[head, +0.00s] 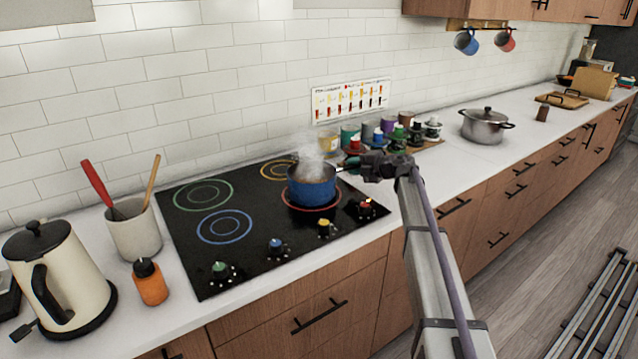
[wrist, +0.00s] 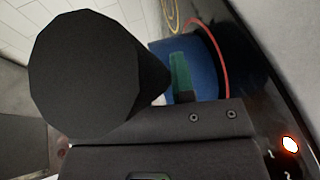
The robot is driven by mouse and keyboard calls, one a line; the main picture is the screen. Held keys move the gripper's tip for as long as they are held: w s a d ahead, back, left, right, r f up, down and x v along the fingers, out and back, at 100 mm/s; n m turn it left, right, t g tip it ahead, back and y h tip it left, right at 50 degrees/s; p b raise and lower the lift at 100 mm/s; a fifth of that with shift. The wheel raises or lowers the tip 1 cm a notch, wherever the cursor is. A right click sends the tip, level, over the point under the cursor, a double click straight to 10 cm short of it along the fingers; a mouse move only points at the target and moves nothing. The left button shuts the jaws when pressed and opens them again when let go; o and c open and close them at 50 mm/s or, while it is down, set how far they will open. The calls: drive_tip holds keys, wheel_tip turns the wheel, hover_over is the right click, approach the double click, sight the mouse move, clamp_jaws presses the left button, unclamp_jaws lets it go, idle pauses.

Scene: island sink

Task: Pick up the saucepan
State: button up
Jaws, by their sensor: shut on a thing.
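A blue saucepan (head: 311,187) with brownish contents stands upright on the red-ringed burner at the right front of the black hob, with steam rising from it. Its handle points right, toward my gripper (head: 364,166), which is shut on it just right of the pan. In the wrist view the blue side of the saucepan (wrist: 206,68) shows past a large dark shape. A green fingertip pad lies against the blue there; the handle and most of the grip are hidden.
The hob (head: 255,250) has a lit red knob (head: 366,206). Several cups (head: 385,132) stand behind my gripper, close to it. A lidded steel pot (head: 485,125) stands farther right. A kettle (head: 52,278), utensil crock (head: 135,230) and orange bottle (head: 150,284) are at left.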

clamp_jaws()
drive_tip(key=shift+r, duration=0.15)
